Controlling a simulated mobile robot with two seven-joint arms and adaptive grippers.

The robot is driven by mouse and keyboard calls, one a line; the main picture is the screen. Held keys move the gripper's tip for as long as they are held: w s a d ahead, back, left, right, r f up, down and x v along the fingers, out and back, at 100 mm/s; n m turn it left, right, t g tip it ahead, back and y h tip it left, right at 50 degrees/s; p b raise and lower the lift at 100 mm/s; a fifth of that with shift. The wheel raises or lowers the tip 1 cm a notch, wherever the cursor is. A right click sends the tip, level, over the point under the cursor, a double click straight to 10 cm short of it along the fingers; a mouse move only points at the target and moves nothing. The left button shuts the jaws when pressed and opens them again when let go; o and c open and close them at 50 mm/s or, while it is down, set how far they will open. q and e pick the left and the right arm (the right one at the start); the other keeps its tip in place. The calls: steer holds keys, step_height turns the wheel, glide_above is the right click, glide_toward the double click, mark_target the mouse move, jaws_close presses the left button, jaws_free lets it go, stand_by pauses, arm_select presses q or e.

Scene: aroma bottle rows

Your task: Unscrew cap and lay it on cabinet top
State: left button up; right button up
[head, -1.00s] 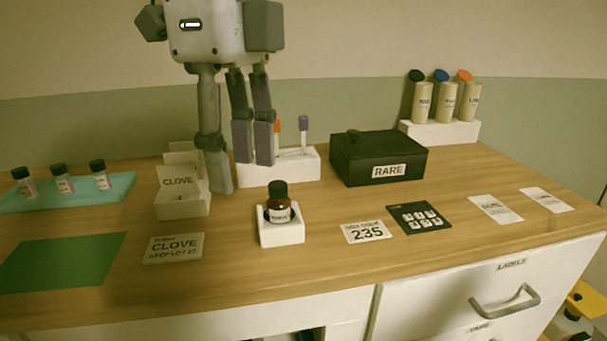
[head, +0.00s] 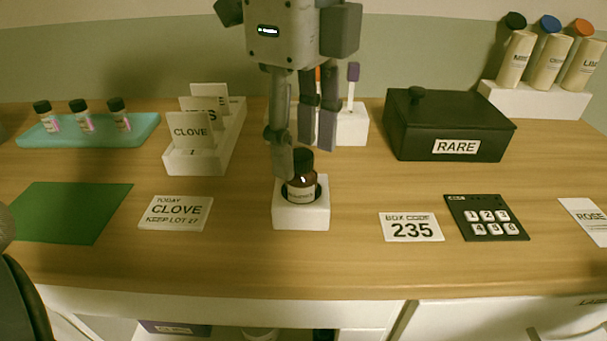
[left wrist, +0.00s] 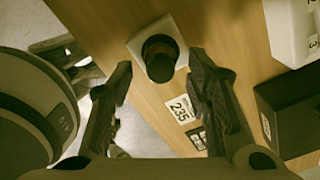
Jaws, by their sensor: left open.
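A brown bottle (head: 302,190) with a dark cap (head: 303,160) stands upright in a white holder (head: 302,216) on the wooden cabinet top (head: 250,258). My left gripper (head: 304,162) hangs from above at the bottle, with one finger in front of the cap's left edge and the other fingers to its right and behind. In the left wrist view, the fingers (left wrist: 160,78) are spread apart, and the cap (left wrist: 160,65) shows between and beyond them. I see no clear contact with it. My right gripper is not in view.
A white card box (head: 195,162) and a CLOVE card (head: 175,213) are left of the holder. A 235 card (head: 411,227), a keypad (head: 487,218) and a black RARE box (head: 450,125) are to the right. Bare wood lies in front of the holder.

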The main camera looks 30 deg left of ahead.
arm_select(q)
steer(key=shift+f, duration=0.3)
steer(key=m, duration=0.1)
steer(key=r+m+p, duration=0.1)
steer(key=shift+s+m, duration=0.15)
steer(key=shift+m, duration=0.15)
steer(key=shift+w+f+m, duration=0.2)
steer(key=shift+f+m, duration=0.1)
steer(key=shift+m, duration=0.8)
steer(key=m, duration=0.4)
steer(key=shift+f, duration=0.2)
jaws_close()
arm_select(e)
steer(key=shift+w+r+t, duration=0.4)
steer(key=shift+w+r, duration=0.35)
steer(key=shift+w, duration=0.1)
